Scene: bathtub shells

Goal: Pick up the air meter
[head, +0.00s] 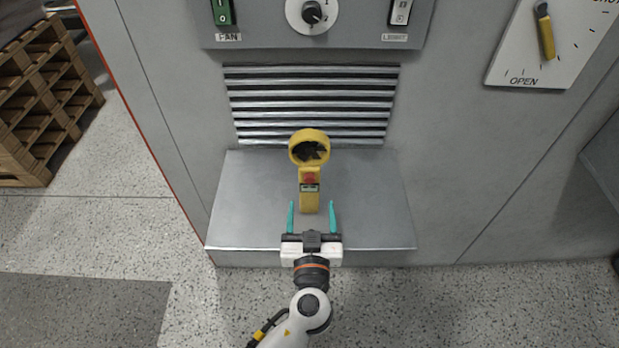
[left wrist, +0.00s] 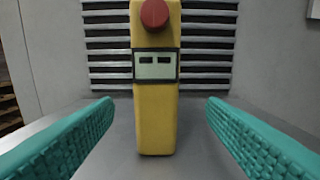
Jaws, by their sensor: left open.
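The air meter (head: 309,190) is yellow, with a round ring head holding a dark fan, a red button and a small display. It stands upright on a grey metal shelf (head: 380,215). My left gripper (head: 311,203) is open, its two teal fingers on either side of the air meter's lower handle in the head view. In the left wrist view the air meter's handle (left wrist: 155,105) stands between the open fingers (left wrist: 155,112), with a gap on both sides. The ring head is out of that view. My right gripper is not in view.
A slatted vent (head: 310,105) is behind the shelf. Above it is a control panel (head: 265,25) with switches and a knob. A white plate with a yellow lever (head: 546,35) is at upper right. Wooden pallets (head: 45,100) stand at left. The shelf beside the meter is clear.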

